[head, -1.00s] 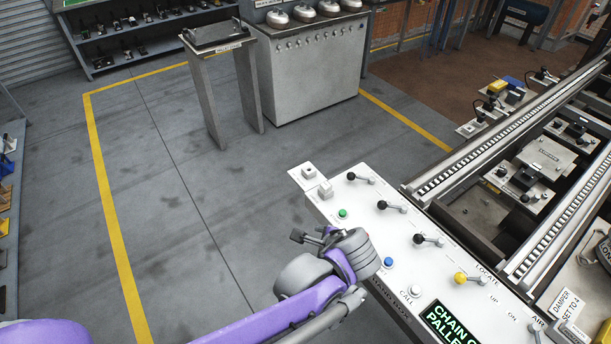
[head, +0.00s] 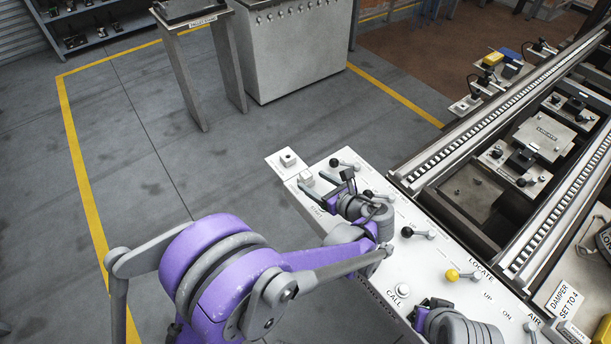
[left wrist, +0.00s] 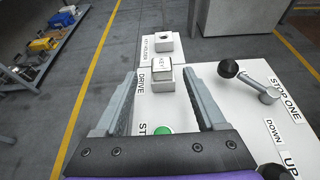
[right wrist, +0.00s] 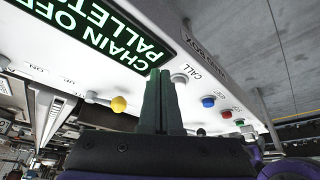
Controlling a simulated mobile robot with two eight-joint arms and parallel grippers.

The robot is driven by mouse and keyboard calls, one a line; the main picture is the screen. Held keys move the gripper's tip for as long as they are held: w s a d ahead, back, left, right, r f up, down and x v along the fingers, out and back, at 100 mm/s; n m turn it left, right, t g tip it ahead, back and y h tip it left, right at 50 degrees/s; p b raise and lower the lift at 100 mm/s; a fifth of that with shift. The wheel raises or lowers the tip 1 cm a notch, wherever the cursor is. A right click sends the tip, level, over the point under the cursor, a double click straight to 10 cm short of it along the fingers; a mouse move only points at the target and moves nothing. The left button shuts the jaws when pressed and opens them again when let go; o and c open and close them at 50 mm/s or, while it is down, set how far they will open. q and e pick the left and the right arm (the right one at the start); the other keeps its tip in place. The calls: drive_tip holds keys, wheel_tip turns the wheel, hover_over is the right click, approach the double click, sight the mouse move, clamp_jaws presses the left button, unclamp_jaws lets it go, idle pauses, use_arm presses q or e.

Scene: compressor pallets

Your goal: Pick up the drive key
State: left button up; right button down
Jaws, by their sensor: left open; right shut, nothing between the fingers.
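The drive key is a small whitish block marked KEY (left wrist: 161,66). It sits in a pale holder beside the DRIVE label at the far end of the white control panel. In the head view the key (head: 306,176) is near the panel's far left corner. My left gripper (head: 317,184) is open, and its fingers point at the key. In the left wrist view the fingers of my left gripper (left wrist: 159,78) lie either side of the key's line, with no visible contact. My right gripper (right wrist: 158,76) is shut and empty above the panel's near part.
A block with a dark hole, labelled KEY HOLDER (left wrist: 164,41), stands just beyond the key. A black-knobbed lever (left wrist: 250,82) is right of the left gripper, and a green button (left wrist: 162,130) lies between its fingers. The floor left of the panel is clear.

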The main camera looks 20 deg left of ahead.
sight(309, 177)
use_arm(q)
drive_tip(key=x, duration=0.5)
drive_tip(key=shift+w, duration=0.1)
clamp_jaws()
